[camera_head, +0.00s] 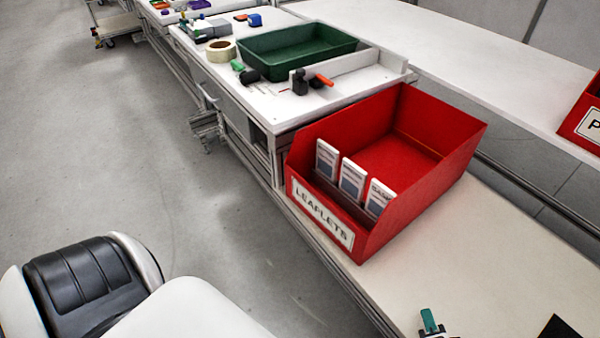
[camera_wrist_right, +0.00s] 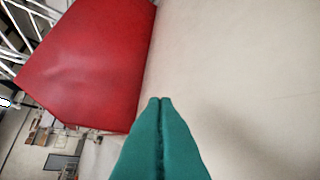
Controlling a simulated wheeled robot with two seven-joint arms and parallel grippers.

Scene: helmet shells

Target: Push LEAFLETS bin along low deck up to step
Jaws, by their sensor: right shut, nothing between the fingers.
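The red LEAFLETS bin (camera_head: 400,215) stands upright on the pale low deck (camera_head: 480,260), its label toward the near left. Several white leaflet packs (camera_head: 351,180) stand in its front. Its far wall hides the foot of the step (camera_head: 285,122) up to the higher white deck, so I cannot tell whether they touch. My right gripper (camera_head: 428,318) is at the bottom of the head view, nearer than the bin and apart from it. In the wrist view its teal fingers (camera_wrist_right: 160,102) are shut and empty, beside the red bin wall (camera_wrist_right: 95,60). My left gripper is out of view.
The higher deck holds a green tray (camera_head: 300,50), a tape roll (camera_head: 221,50) and small tools. Another red bin (camera_head: 583,120) sits on the far counter at right. A dark item (camera_head: 560,328) shows at the bottom right. The low deck between gripper and bin is clear.

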